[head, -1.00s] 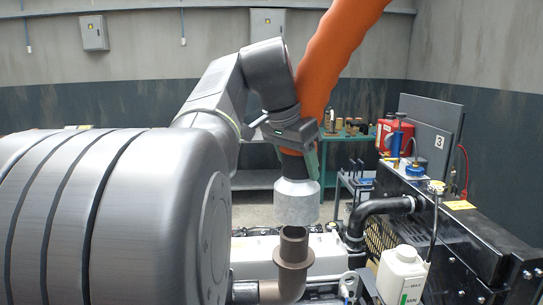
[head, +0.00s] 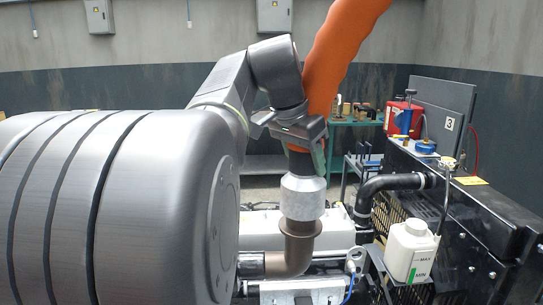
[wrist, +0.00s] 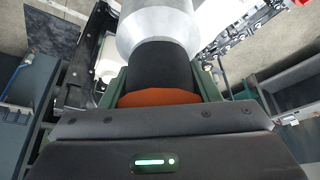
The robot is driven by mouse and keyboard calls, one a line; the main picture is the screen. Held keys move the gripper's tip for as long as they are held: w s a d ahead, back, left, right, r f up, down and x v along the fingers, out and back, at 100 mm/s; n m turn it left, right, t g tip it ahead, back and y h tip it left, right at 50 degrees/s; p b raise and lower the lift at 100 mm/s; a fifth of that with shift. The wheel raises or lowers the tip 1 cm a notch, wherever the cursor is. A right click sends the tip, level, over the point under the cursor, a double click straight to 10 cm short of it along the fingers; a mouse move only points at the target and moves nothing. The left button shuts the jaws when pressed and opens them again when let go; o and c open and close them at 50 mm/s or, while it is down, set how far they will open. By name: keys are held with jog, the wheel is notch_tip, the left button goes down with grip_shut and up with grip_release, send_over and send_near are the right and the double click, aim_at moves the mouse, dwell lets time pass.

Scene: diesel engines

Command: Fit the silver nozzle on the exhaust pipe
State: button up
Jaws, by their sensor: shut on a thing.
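The silver nozzle (head: 302,197) is at the lower end of the orange hose (head: 345,45), joined by a black collar. In the head view its lower rim meets the top of the brown exhaust pipe (head: 299,243), an elbow that opens upward, and hides the pipe's mouth. I cannot tell how deep the pipe sits inside. My gripper (head: 312,160) is shut on the black collar just above the nozzle. In the wrist view the nozzle (wrist: 160,25) points away beyond the collar (wrist: 160,68), which lies between my green fingers.
A white coolant bottle (head: 409,250) and a black curved pipe (head: 385,185) stand to the right on the engine. A black radiator block (head: 480,215) fills the right side. A green bench (head: 350,125) with small parts stands behind.

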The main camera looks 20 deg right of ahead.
aim_at(304, 174)
jog(key=shift+f+b, duration=1)
jog(key=shift+f, duration=0.7)
jog(key=o, duration=1.4)
jog(key=v, duration=1.4)
jog(key=shift+s+f, duration=0.1)
